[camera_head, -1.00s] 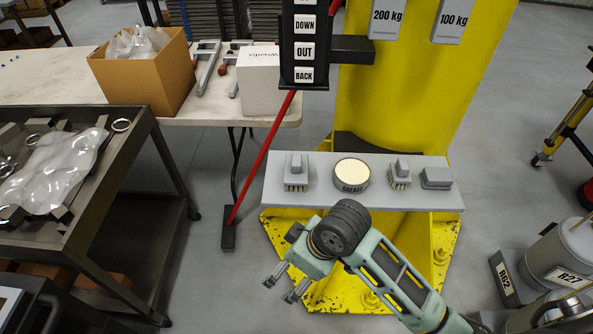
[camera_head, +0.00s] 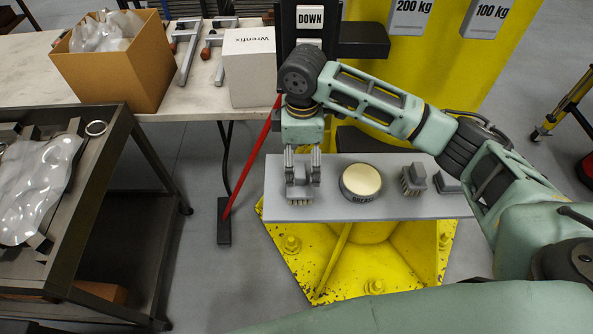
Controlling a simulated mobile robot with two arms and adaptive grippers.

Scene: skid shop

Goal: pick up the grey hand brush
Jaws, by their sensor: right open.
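A grey hand brush (camera_head: 300,194) with pale bristles lies at the left end of a grey shelf (camera_head: 352,211) on the yellow column. My right gripper (camera_head: 302,176) points down over this brush. Its two fingers are open, one on each side of the brush's handle; whether they touch it I cannot tell. The fingers hide part of the handle. A second, similar grey brush (camera_head: 413,182) lies farther right on the same shelf. My left gripper is not in view.
A round grease tin (camera_head: 361,182) stands between the brushes. A grey block (camera_head: 447,184) at the shelf's right end is partly hidden by my right arm. A black control panel (camera_head: 309,18) hangs behind the gripper. A red bar (camera_head: 250,157) leans left of the shelf.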

